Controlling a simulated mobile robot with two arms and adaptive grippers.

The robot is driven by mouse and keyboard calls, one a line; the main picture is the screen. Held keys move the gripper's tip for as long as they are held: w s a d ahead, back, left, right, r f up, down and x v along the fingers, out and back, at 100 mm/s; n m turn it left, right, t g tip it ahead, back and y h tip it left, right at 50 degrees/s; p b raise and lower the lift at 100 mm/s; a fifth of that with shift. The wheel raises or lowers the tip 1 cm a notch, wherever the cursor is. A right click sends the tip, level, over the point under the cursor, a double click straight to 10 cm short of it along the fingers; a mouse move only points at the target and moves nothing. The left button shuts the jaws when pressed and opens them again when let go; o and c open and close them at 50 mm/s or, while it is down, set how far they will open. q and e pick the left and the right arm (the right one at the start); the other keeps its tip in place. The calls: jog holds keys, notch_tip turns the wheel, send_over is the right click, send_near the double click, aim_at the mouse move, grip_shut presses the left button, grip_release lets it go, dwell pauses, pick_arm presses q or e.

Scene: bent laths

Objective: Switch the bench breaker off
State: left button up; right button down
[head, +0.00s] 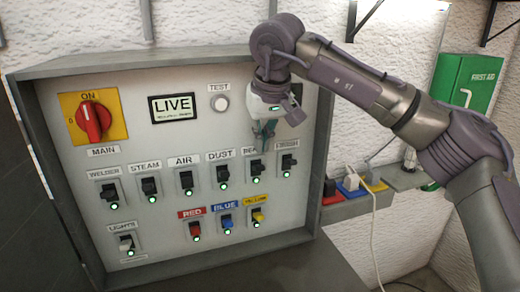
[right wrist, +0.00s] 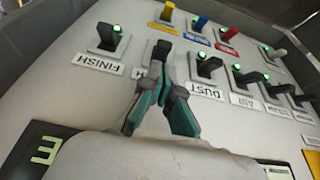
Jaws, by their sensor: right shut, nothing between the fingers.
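The bench breaker (head: 256,170) is a black lever on the grey panel, between the dust and finish breakers. Its label is partly covered by my right gripper, leaving "BE" readable. A green lamp glows below its lever in the head view. My right gripper (head: 265,137) is shut and empty, just above this breaker in front of the panel. In the right wrist view the bench lever (right wrist: 159,54) stands just beyond the shut teal fingers (right wrist: 163,76); I cannot tell whether they touch it. My left gripper is not in view.
The finish breaker (head: 287,162) and dust breaker (head: 221,172) are close on either side. Red, blue and yellow switches (head: 227,222) sit below. A red main knob (head: 92,120) and a LIVE display (head: 173,107) are above left. The panel has a raised grey frame (head: 325,130).

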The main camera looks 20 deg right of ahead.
aim_at(262, 169)
jog(key=shift+p+x, duration=0.3)
jog(key=shift+x, duration=1.65)
jog(key=shift+d+f+b, duration=0.1)
jog(key=shift+f+b, duration=0.1)
jog(key=shift+b, duration=0.35)
jog(key=shift+s+f+t+b, duration=0.1)
jog(key=shift+s+t+b, duration=0.1)
jog(key=shift+t+b, duration=0.4)
jog(key=t+b, duration=0.2)
jog(key=b, duration=0.2)
jog(key=s+f+t+b, duration=0.1)
jog(key=b, duration=0.3)
jog(key=s+f+t+b, duration=0.1)
jog(key=t+b, duration=0.1)
jog(key=b, duration=0.3)
jog(key=shift+t, duration=0.3)
jog(key=shift+r, duration=0.1)
